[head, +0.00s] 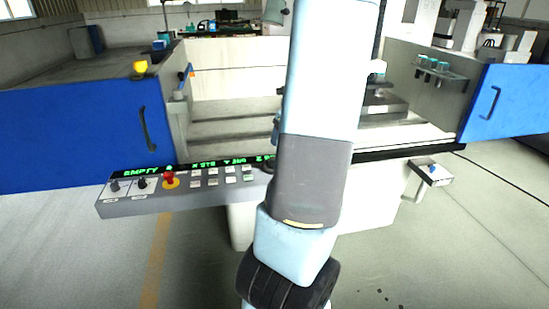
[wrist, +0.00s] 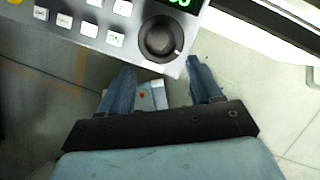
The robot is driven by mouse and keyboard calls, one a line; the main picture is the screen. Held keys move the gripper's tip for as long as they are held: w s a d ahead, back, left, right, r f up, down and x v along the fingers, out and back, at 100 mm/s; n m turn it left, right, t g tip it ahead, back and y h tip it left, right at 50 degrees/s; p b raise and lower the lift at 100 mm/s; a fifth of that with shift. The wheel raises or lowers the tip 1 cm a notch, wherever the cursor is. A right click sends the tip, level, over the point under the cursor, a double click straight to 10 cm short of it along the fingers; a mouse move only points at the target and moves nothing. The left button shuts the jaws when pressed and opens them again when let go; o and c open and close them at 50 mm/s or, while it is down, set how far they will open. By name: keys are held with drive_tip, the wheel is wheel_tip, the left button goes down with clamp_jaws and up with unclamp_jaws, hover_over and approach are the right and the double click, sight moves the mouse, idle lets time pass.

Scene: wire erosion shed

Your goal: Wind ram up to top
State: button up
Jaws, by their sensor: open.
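The grey control panel (head: 190,188) stands in front of the machine, with a green-lit display, several buttons and a red stop button (head: 170,179). In the wrist view, a round black dial (wrist: 158,38) with a white mark sits at the panel's corner. In the head view the dial is mostly hidden by my arm. My gripper (wrist: 160,74) is open and empty. Its two blue fingertips are just below the panel's edge in the picture, either side of the dial; I see no contact with the dial. I cannot make out the ram; my arm covers the middle of the machine.
Blue doors (head: 75,135) flank the open work area, with another blue door (head: 505,100) at right. A small grey shelf (head: 432,172) juts out right of my arm. A yellow lamp (head: 140,67) sits on the left housing. The floor in front is clear.

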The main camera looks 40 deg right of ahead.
drive_tip(key=x, duration=1.1)
drive_tip(key=shift+w+f, duration=0.15)
drive_tip(key=shift+f, duration=0.15)
drive_tip(key=shift+c, duration=0.2)
drive_tip(key=c, duration=1)
